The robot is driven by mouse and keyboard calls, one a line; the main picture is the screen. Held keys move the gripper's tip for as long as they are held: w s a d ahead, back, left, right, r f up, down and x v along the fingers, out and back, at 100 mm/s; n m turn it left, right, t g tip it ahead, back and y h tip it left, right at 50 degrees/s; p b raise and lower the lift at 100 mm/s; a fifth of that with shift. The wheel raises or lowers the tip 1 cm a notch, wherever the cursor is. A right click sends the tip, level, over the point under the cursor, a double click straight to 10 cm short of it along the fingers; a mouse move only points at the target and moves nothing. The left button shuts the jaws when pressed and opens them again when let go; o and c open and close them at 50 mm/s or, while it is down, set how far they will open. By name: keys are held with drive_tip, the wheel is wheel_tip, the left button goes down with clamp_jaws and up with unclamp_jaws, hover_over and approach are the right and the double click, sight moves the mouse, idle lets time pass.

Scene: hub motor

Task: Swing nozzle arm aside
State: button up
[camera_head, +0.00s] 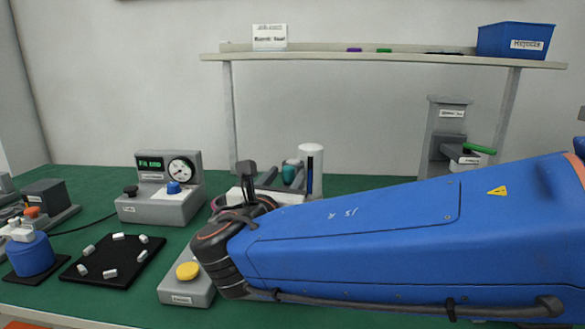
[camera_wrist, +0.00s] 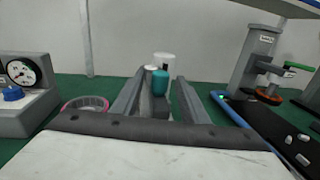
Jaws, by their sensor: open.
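A teal cylindrical piece (camera_wrist: 160,83) shows between and beyond my fingers in the wrist view, with a small white-topped piece (camera_wrist: 150,72) at its left. It also shows in the head view (camera_head: 288,174), beside a white upright cylinder (camera_head: 311,165) with a dark window. These look like the nozzle unit, but I cannot tell which piece is the nozzle arm. My gripper (camera_wrist: 161,92) is open, its two grey fingers pointing at the teal piece. No contact is visible. In the head view my gripper (camera_head: 258,180) is partly hidden behind my wrist.
A gauge box (camera_head: 165,190) stands at left, near a black mat (camera_head: 112,262) with small white pieces and a yellow-button box (camera_head: 187,285). A grey stand with a green lever (camera_head: 478,148) is at right. A shelf (camera_head: 380,57) with a blue bin (camera_head: 515,41) is behind.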

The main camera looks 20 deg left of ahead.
drive_tip(key=shift+w+a, duration=0.15)
drive_tip(key=shift+w, duration=1.35)
drive_tip(key=shift+w+a, duration=0.1)
drive_tip(key=shift+w, duration=1.4)
drive_tip(key=shift+c, duration=0.6)
clamp_jaws()
